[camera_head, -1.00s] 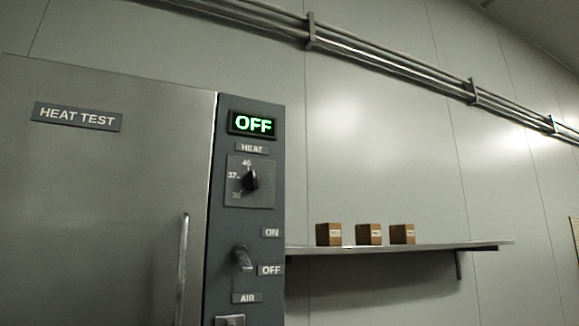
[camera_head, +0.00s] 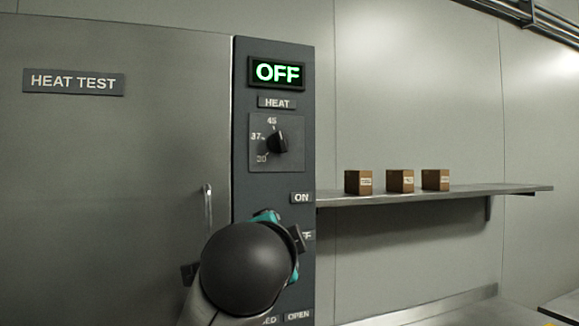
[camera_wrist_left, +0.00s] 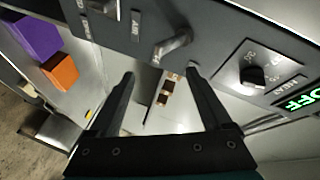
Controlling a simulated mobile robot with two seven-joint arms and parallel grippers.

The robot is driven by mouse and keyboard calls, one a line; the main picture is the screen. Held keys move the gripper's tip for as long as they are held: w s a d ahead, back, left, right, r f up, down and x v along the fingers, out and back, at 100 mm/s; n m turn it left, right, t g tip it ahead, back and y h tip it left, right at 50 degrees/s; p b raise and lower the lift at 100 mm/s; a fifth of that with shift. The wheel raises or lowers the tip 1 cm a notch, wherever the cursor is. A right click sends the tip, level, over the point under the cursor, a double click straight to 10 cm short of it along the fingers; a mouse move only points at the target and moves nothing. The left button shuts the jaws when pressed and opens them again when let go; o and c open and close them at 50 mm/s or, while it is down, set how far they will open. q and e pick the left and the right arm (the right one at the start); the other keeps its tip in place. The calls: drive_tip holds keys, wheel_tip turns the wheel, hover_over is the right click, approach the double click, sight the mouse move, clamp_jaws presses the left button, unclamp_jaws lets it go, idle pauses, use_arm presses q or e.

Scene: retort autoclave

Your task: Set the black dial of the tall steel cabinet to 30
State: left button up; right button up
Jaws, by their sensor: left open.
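The tall steel cabinet (camera_head: 110,190) fills the left of the head view, with a dark control panel on its right. The black dial (camera_head: 277,142) sits under the HEAT label, beside the marks 45, 37 and 30; its exact pointing is hard to tell. The dial also shows at the right of the left wrist view (camera_wrist_left: 253,77). The green display (camera_head: 277,73) reads OFF. My left gripper (camera_wrist_left: 160,72) is open and empty, its fingers apart from the dial, which lies to their right in the wrist view. In the head view my left wrist is below the dial and hides the lower panel.
A switch lever (camera_wrist_left: 171,47) stands out from the panel close to my left fingertips. A vertical door handle (camera_head: 207,208) is left of the panel. A wall shelf (camera_head: 430,193) holds three brown boxes. Purple (camera_wrist_left: 36,37) and orange (camera_wrist_left: 60,71) blocks lie farther off.

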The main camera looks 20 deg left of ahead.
sight(279, 143)
use_arm(q)
drive_tip(key=s+r+m+t+y, duration=0.1)
drive_tip(key=s+r+t+y, duration=0.35)
drive_tip(key=r, duration=1.05)
drive_tip(key=w+a+h+p, duration=0.1)
drive_tip(key=w+p, duration=0.1)
drive_tip(key=w, duration=0.2)
drive_tip(key=w+a+g+p, duration=0.1)
drive_tip(key=w+p, duration=0.1)
drive_tip(key=w, duration=0.3)
drive_tip(key=w+a+r+h+p, duration=0.1)
drive_tip(key=w+p, duration=0.1)
drive_tip(key=w, duration=0.2)
drive_tip(key=shift+w+a+g+h, duration=0.1)
drive_tip(key=shift+w+g+h, duration=0.15)
drive_tip(key=shift+w+h, duration=0.15)
clamp_jaws()
